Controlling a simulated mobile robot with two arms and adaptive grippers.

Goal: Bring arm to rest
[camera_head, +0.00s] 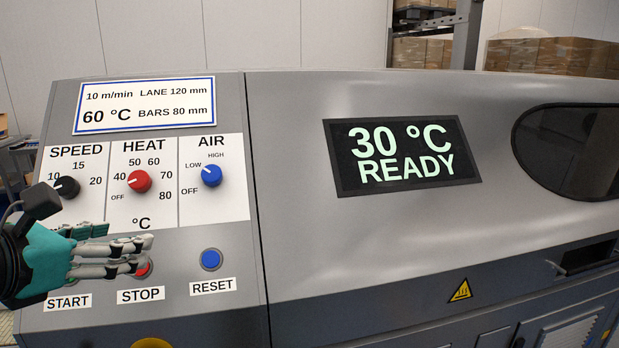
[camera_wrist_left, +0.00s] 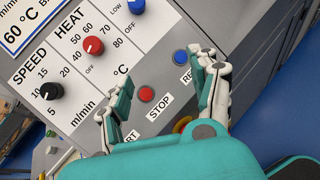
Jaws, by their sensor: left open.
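My left gripper (camera_head: 128,250) comes in from the left in front of the machine's control panel (camera_head: 225,160). Its fingers are apart with nothing between them, and they overlap the START and STOP area. In the left wrist view the open fingers (camera_wrist_left: 163,78) frame the red STOP button (camera_wrist_left: 146,94). In the head view that STOP button is partly hidden behind the fingers, and the START button is mostly covered. I cannot tell whether the fingers touch the panel. My right gripper is not in view.
The panel carries a black SPEED knob (camera_head: 66,187), a red HEAT knob (camera_head: 139,181), a blue AIR knob (camera_head: 211,175) and a blue RESET button (camera_head: 210,259). The display (camera_head: 402,156) reads 30 °C READY. A card (camera_head: 144,104) reads 60 °C. The machine body extends rightward.

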